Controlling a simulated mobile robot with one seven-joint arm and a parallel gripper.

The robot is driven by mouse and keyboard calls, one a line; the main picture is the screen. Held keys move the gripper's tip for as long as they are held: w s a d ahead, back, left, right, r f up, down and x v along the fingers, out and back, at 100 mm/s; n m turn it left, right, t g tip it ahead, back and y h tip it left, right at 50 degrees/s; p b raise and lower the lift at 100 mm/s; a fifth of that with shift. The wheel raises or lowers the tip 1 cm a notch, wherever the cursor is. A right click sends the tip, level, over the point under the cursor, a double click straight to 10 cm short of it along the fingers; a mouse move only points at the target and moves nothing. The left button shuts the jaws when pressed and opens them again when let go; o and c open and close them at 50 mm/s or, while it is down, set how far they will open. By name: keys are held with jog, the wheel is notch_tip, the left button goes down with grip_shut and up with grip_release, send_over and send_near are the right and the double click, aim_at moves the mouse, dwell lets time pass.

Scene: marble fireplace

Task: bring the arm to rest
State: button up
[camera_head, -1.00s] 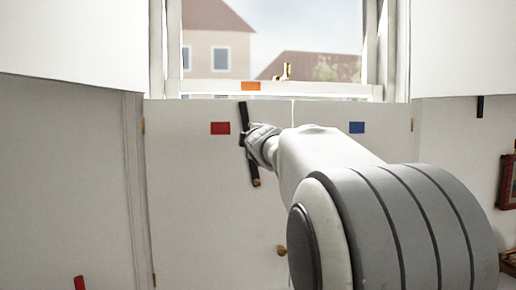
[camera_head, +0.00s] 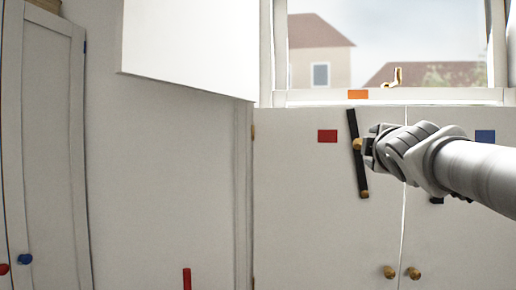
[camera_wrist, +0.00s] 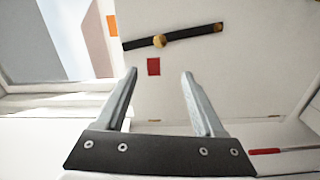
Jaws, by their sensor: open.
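My gripper (camera_head: 368,146) is in front of the white cupboard doors below the window, at the end of my arm coming in from the right. In the wrist view my gripper (camera_wrist: 158,72) has its two fingers spread wide with nothing between them. A black bar with brass knobs (camera_head: 352,130) is on the left door, slightly tilted. My fingertips overlap the bar in the head view; whether they touch it I cannot tell. In the wrist view the bar (camera_wrist: 190,36) lies beyond the fingertips, apart from them.
A red patch (camera_head: 327,136), an orange patch (camera_head: 358,94) and a blue patch (camera_head: 485,136) mark the cupboard and sill. A white cabinet (camera_head: 190,45) juts out at upper left. A tall cupboard (camera_head: 50,150) stands at far left. A brass window latch (camera_head: 394,78) is above.

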dwell(0.3)
jog(key=s+a+f+m+g+y, duration=0.2)
jog(key=s+a+f+m+g, duration=0.25)
jog(key=s+f, duration=0.55)
jog(key=s+a+f+m+g+y, duration=0.1)
jog(key=s+a+f+m+g, duration=0.45)
jog(key=f, duration=0.75)
jog(key=s+a+f+m+g+y, duration=0.2)
jog(key=s+a+f+m, duration=0.15)
jog(key=s+f, duration=0.75)
notch_tip(320, 180, up, 12)
jog(key=w+a+p, duration=0.1)
jog(key=p, duration=1.2)
jog(key=shift+f, duration=0.1)
